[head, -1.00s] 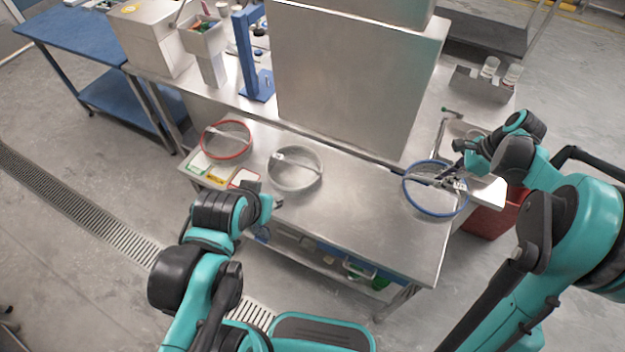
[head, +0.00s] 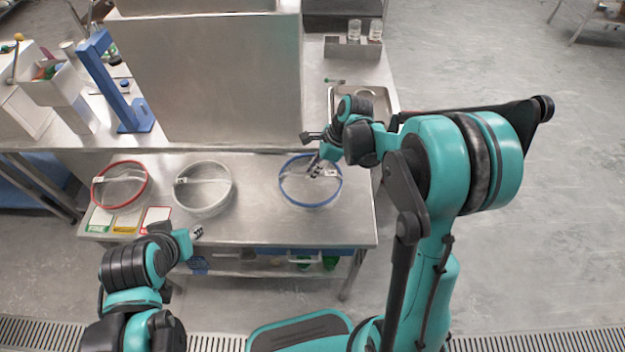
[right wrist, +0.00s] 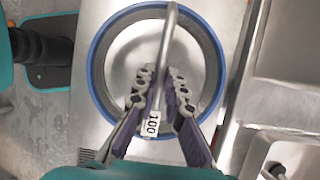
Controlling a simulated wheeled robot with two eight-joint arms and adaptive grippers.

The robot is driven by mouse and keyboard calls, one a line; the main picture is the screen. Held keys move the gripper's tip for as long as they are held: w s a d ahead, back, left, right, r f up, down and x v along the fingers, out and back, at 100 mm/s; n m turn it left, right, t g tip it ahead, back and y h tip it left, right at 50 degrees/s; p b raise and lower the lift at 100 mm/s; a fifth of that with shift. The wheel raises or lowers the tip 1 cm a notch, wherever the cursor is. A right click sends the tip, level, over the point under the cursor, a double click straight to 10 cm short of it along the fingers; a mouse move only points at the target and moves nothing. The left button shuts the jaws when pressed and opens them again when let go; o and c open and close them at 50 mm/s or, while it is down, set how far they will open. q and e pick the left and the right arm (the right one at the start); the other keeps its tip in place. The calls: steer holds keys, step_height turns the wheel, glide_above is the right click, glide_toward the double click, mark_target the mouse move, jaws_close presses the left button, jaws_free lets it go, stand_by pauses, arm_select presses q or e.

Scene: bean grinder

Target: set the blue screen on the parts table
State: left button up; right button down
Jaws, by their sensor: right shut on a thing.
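The blue screen (head: 311,206) is a round, blue-rimmed sieve with a bar across it. It is at the right part of the steel front table (head: 255,225); I cannot tell whether it touches the top. My right gripper (head: 318,168) is shut on its bar. In the right wrist view, the gripper (right wrist: 160,82) has its fingers on both sides of the bar, with a "100" label near them, and the blue rim (right wrist: 92,55) surrounds them. My left gripper (head: 195,233) is near the table's front edge, apart from the screens; its fingers are too small to read.
A white screen (head: 203,212) and a red-rimmed screen (head: 120,207) lie to the left, with coloured cards (head: 125,221) in front. A large steel box (head: 215,80) stands behind. A steel sink (head: 385,98) is at back right. Bare tabletop separates the white and blue screens.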

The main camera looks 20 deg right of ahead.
steer(key=shift+f+b, duration=0.8)
steer(key=shift+f, duration=1.2)
steer(key=shift+f, duration=0.1)
steer(key=c, duration=1.6)
jaws_free()
